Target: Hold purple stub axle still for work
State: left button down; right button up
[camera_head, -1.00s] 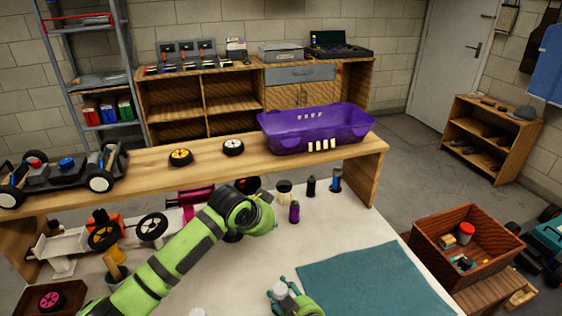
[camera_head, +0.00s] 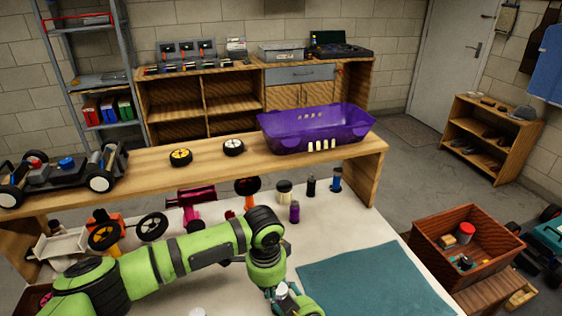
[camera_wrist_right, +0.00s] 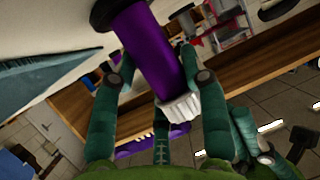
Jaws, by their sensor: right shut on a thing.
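The purple stub axle (camera_wrist_right: 148,42) fills the upper middle of the right wrist view, with a white ribbed end (camera_wrist_right: 180,107) and a dark ring at its other end. My right gripper (camera_wrist_right: 157,66) is shut on it, teal fingers on either side. In the head view, my right gripper (camera_head: 296,300) is at the bottom edge, and a small white end (camera_head: 282,291) shows there; the purple part is hidden. My left arm reaches in from the left and bends down, its gripper (camera_head: 275,298) close beside the right one. Its fingers are too small and overlapped to judge.
A teal mat (camera_head: 375,280) lies right of the grippers on the white table. A purple bottle (camera_head: 294,212) and other small containers stand behind the left arm. A wooden crate (camera_head: 425,238) stands at right.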

pick_arm(q)
jog(key=shift+f, duration=1)
jog(key=shift+w+d, duration=0.3)
jog(key=shift+w+a+r, duration=0.1)
jog(key=shift+w, duration=0.05)
